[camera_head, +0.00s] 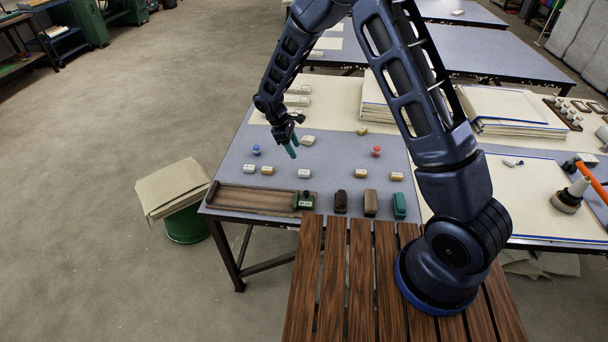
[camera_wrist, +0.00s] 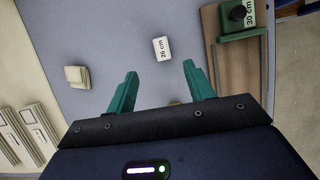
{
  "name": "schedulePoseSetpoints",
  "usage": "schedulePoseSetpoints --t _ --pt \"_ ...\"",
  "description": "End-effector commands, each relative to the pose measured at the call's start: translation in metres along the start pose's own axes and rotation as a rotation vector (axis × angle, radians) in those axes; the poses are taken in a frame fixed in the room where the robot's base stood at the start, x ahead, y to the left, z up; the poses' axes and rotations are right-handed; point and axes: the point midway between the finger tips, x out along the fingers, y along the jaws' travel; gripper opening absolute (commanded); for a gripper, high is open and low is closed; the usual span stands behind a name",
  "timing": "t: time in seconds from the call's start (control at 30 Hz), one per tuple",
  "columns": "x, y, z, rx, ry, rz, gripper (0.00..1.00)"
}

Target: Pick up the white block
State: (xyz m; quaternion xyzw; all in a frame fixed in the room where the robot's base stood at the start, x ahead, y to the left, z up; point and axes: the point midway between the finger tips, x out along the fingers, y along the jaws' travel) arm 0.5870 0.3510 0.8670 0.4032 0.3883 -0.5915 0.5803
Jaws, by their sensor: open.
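A small white block (camera_head: 304,173) lies on the grey table, above the green slider of the wooden rail. In the wrist view the white block (camera_wrist: 162,48) reads "26 cm" and lies beyond my fingertips, between their lines. A second whitish block (camera_head: 249,168) lies further left. My gripper (camera_head: 293,149) has green fingers and is above the table, up and slightly left of the first white block. In the wrist view my gripper (camera_wrist: 159,70) is open with its fingers apart, touching no block. A tan piece (camera_wrist: 175,102) is partly hidden behind the gripper.
A larger cream block (camera_head: 308,140) lies close to my gripper. Tan blocks (camera_head: 267,170), a blue knob (camera_head: 256,151) and a red knob (camera_head: 376,152) stand around. The wooden rail (camera_head: 250,198) runs along the near edge. Cloth stacks (camera_head: 510,108) are at right.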

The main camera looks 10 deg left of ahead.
Motion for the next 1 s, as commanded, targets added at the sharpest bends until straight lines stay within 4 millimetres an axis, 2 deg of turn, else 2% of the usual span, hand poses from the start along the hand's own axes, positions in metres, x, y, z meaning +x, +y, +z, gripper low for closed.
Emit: schedulePoseSetpoints --t 0.17,0.5,0.77,1.0 --pt "0.013 -0.004 -0.012 -0.027 -0.011 0.001 0.53" --pt "0.056 -0.004 -0.011 -0.028 -0.012 0.001 0.53" --pt "0.069 -0.004 -0.010 -0.027 -0.012 0.001 0.53" --pt "0.098 -0.003 -0.009 -0.028 -0.013 0.000 0.53"
